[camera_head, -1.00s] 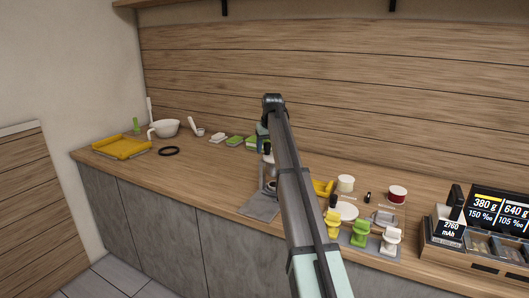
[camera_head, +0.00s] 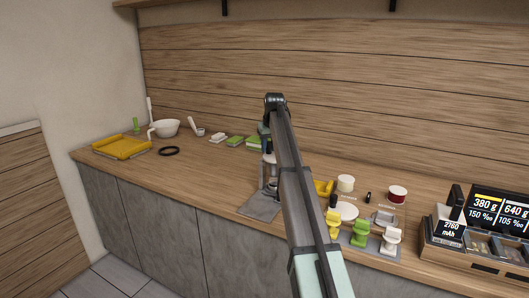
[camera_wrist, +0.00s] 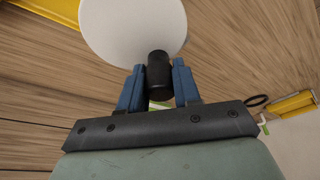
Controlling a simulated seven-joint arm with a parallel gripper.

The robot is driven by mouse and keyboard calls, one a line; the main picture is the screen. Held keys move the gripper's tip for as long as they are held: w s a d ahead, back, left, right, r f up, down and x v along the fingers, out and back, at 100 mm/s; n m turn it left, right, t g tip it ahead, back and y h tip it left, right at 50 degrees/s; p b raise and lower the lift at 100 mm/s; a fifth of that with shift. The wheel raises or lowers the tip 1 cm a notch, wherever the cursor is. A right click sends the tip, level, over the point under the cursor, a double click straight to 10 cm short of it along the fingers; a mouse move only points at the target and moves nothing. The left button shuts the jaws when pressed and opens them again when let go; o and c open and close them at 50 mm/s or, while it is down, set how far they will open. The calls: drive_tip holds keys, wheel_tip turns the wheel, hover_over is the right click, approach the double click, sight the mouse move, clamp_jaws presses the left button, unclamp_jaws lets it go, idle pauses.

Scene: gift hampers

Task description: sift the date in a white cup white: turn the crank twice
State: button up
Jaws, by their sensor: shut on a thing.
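In the wrist view my gripper (camera_wrist: 158,78) has its blue fingers closed on a short black cylindrical knob (camera_wrist: 159,68), apparently the crank's handle. A large pale round disc (camera_wrist: 130,25) lies just beyond the knob; I cannot tell whether it is part of the sifter. In the head view a stand with a flat grey base (camera_head: 261,207) is on the counter, partly covered by my arm. My gripper is above this base and mostly hidden there. I cannot make out the date or its white cup with certainty.
A yellow tray (camera_head: 122,147), a black ring (camera_head: 169,151) and a white bowl (camera_head: 166,128) are on the left of the counter.

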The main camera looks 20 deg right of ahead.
drive_tip(key=shift+d, duration=0.1)
drive_tip(key=shift+w+d, duration=0.1)
drive_tip(key=shift+d, duration=0.4)
drive_tip(key=shift+d, duration=0.65)
drive_tip(key=shift+f, duration=0.1)
